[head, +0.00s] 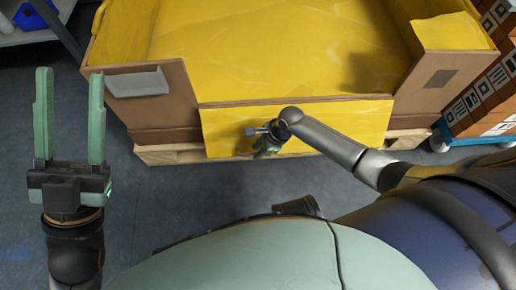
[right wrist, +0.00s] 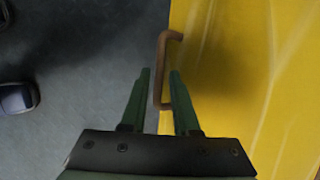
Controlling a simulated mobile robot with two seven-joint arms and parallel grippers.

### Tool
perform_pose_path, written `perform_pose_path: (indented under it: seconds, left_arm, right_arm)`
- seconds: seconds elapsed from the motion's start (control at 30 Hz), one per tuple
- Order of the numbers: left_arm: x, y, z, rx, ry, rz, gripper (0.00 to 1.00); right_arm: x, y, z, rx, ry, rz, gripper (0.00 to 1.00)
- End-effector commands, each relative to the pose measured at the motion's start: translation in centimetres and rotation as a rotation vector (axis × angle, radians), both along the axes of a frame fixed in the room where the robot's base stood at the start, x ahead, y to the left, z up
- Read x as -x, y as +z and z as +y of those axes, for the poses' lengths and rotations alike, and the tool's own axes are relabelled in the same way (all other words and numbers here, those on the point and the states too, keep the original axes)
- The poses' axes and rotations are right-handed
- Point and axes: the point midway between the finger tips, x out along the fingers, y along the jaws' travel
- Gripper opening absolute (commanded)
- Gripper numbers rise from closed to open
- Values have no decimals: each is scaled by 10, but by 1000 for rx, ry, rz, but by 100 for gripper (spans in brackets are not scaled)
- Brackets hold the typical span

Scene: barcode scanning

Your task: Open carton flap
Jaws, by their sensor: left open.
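A large brown carton (head: 160,105) with a yellow inner face stands at the top of the head view. Its front flap (head: 355,122) shows yellow side out and hangs down over the front. In the right wrist view the yellow surface (right wrist: 250,80) fills the right side, with a brown handle (right wrist: 174,36) at its edge. My right gripper (head: 262,148) is at the flap's front, partly hidden by its own wrist. In the right wrist view its fingers (right wrist: 160,72) stand apart on either side of the handle, with gaps visible. My left gripper (head: 69,78) is open and empty, left of the carton.
The carton rests on a wooden pallet (head: 178,154). Stacked brown boxes (head: 492,95) stand on a blue cart (head: 480,141) at the right. A grey shelf (head: 28,36) is at the upper left. The grey floor (head: 150,205) in front of the carton is clear.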

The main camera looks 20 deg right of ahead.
Motion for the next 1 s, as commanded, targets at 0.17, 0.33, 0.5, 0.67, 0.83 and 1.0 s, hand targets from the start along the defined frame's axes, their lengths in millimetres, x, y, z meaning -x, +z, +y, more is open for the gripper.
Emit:
perform_pose_path:
  seconds: [0.17, 0.33, 0.5, 0.67, 0.83, 1.0]
  left_arm:
    - [0, 0, 1, 0, 2, -1, 50]
    - [0, 0, 1, -1, 3, -1, 50]
    - [0, 0, 1, -3, 2, -2, 50]
    - [0, 0, 1, -7, 1, -2, 50]
    - [0, 0, 1, -7, 1, -2, 50]
    - [0, 0, 1, -8, -1, -2, 50]
  right_arm:
    - [0, 0, 0, 0, 0, 0, 8]
    - [0, 0, 0, 0, 0, 0, 0]
    - [0, 0, 0, 0, 0, 0, 0]
    - [0, 0, 0, 0, 0, 0, 0]
    - [0, 0, 0, 0, 0, 0, 0]
    - [0, 0, 0, 0, 0, 0, 0]
